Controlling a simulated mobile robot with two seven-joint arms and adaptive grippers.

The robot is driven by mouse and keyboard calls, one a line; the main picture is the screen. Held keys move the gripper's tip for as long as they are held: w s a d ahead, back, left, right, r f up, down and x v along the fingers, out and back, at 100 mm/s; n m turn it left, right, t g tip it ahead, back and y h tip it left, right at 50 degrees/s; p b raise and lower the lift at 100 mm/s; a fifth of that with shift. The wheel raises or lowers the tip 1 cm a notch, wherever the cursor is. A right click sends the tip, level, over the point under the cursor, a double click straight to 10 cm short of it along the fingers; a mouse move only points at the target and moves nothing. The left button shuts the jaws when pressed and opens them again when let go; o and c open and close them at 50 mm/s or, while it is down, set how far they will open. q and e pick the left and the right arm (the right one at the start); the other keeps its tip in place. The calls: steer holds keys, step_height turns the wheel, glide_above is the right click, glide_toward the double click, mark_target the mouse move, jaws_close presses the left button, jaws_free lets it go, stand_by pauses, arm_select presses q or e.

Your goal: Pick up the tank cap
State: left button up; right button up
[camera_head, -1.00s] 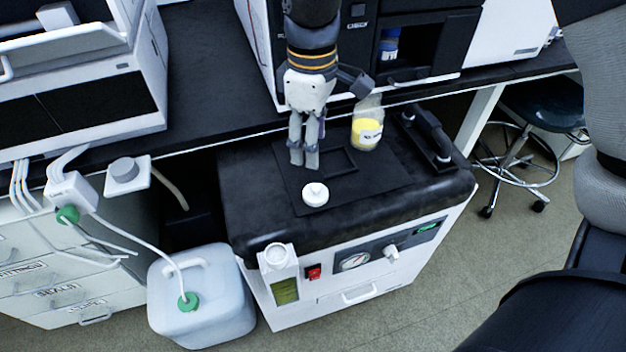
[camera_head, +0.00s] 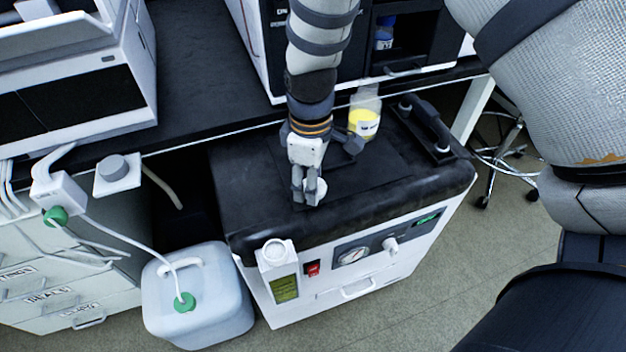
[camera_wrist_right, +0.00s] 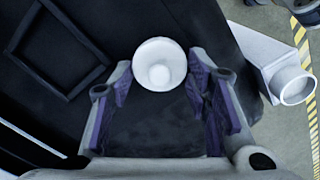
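The tank cap, a white round cap (camera_head: 321,187) with a raised knob, lies on the black top of the white cart. In the right wrist view the cap (camera_wrist_right: 159,64) sits between the tips of my open right gripper (camera_wrist_right: 160,82), with a visible gap on each side. In the head view the right gripper (camera_head: 309,196) points down at the cap, and its fingers partly hide it. My left gripper is not in view.
A bottle with yellow contents (camera_head: 364,122) stands behind the gripper on the cart (camera_head: 240,200). A black handle (camera_head: 427,128) is at the cart's right. An open white neck (camera_head: 276,252) is at the front left. A white jerrycan (camera_head: 215,300) stands on the floor.

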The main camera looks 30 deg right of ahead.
steer(key=shift+c, duration=1.4)
